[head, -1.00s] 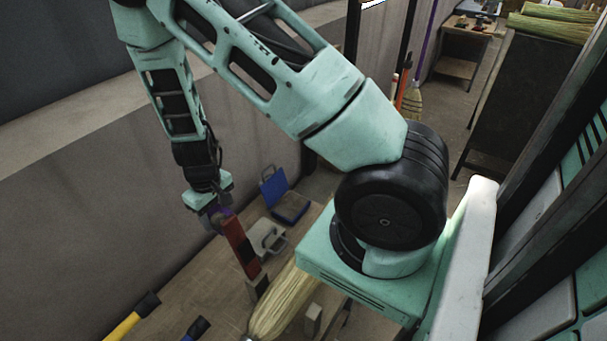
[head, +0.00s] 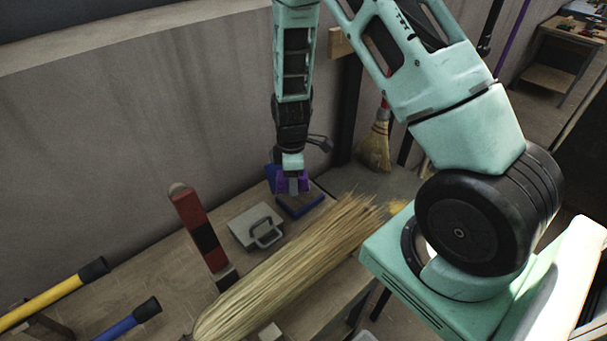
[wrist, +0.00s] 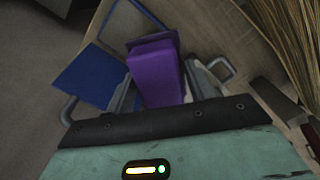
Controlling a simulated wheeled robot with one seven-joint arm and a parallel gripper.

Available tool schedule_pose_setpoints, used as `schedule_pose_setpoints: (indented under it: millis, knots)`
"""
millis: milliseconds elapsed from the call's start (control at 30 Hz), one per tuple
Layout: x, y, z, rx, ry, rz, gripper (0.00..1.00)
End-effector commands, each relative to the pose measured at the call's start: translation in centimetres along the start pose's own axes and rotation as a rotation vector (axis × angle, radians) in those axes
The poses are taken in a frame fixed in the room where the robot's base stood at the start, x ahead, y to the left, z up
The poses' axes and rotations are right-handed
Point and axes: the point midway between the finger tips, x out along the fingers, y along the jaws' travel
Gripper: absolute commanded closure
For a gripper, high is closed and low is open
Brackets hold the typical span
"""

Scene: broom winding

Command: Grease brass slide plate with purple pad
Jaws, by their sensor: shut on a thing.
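My gripper (head: 291,188) is shut on the purple pad (head: 281,183). In the head view it hangs over the open blue case (head: 301,205) at the back of the bench. In the wrist view the purple pad (wrist: 157,73) sits between the two fingers, with the blue case's lid (wrist: 95,76) beside it at left. I cannot tell whether the pad touches the case. I cannot clearly make out a brass slide plate. A grey plate with a handle (head: 246,222) lies on the bench to the left of the case.
A large straw bundle (head: 290,262) lies along the bench's front. Yellow-handled (head: 50,297) and blue-handled (head: 130,320) tools are at lower left. A wall runs behind the bench.

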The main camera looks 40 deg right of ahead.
Motion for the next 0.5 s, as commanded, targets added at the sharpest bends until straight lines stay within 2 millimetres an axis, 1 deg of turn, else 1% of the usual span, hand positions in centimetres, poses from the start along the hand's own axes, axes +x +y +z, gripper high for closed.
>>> schedule_pose_setpoints:
  millis: [33,100,200,333,500]
  knots:
    - [0.3,0.7,0.4,-0.130,0.001,0.003,0.64]
    - [0.4,1.4,0.9,-0.305,-0.003,0.007,0.64]
    - [0.3,2.2,1.4,-0.490,-0.011,0.014,0.64]
    - [0.4,2.7,1.7,-0.613,-0.017,0.019,0.64]
    - [1.5,2.8,1.8,-0.636,-0.019,0.018,0.64]
